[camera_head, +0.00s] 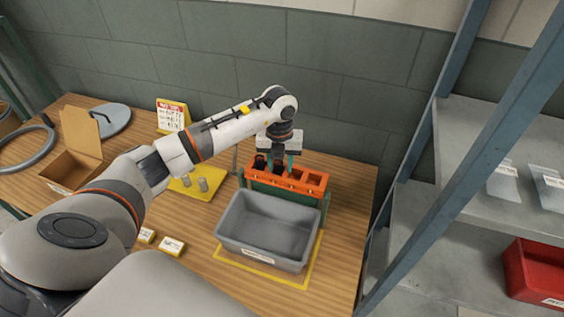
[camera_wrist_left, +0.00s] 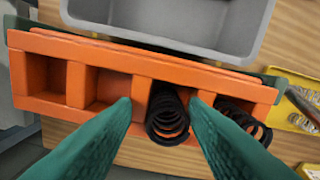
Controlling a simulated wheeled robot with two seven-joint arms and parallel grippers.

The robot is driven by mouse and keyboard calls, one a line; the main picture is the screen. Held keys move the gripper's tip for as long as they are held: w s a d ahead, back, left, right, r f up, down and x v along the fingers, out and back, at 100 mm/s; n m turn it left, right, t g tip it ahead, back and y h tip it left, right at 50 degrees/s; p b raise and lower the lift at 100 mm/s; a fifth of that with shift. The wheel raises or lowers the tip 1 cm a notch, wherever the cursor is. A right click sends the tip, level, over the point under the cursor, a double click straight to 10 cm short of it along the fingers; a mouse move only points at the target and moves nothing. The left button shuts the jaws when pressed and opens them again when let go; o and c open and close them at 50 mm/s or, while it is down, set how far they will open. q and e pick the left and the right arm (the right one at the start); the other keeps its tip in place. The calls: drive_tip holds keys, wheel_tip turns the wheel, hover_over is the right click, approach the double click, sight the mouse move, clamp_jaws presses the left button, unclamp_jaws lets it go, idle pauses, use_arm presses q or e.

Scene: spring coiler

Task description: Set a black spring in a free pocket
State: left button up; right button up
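The orange rack (camera_head: 314,178) has a row of pockets and stands behind the grey bin; the left wrist view shows it from above (camera_wrist_left: 200,76). One black spring (camera_wrist_left: 168,115) is upright at the third pocket from the left there, between my green fingers. Another black spring (camera_wrist_left: 245,120) leans in the rightmost pocket. The two left pockets (camera_wrist_left: 105,85) are empty. My left gripper (camera_wrist_left: 163,103) is over the rack, fingers apart on either side of the spring, with a gap at least on the left. In the head view it points down at the rack (camera_head: 277,157). My right gripper is not in view.
The grey bin (camera_head: 232,243), empty, stands in front of the rack inside a yellow outline. An open cardboard box (camera_head: 66,172) is further left. A blue shelf post (camera_head: 455,170) rises at the right.

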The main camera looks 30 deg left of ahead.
use_arm(q)
drive_tip(key=shift+s+a+f, duration=0.2)
drive_tip(key=shift+s+f, duration=0.15)
drive_tip(key=shift+f, duration=0.2)
drive_tip(key=shift+r, duration=0.15)
drive_tip(key=r+b, duration=0.1)
drive_tip(key=r, duration=0.1)
drive_tip(key=r+b, duration=0.1)
drive_tip(key=r, duration=0.1)
drive_tip(key=shift+w+a, duration=0.15)
drive_tip(key=shift+a, duration=0.25)
wheel_tip(320, 180, up, 12)
drive_tip(key=d, duration=0.1)
drive_tip(key=shift+r+p, duration=0.2)
drive_tip(key=shift+p, duration=0.2)
drive_tip(key=shift+d, duration=0.1)
drive_tip(key=s+d, duration=0.3)
drive_tip(key=s, duration=1.2)
drive_tip(key=shift+s+d+b, duration=0.15)
drive_tip(key=shift+d+b, duration=0.25)
drive_tip(key=shift+b, duration=0.05)
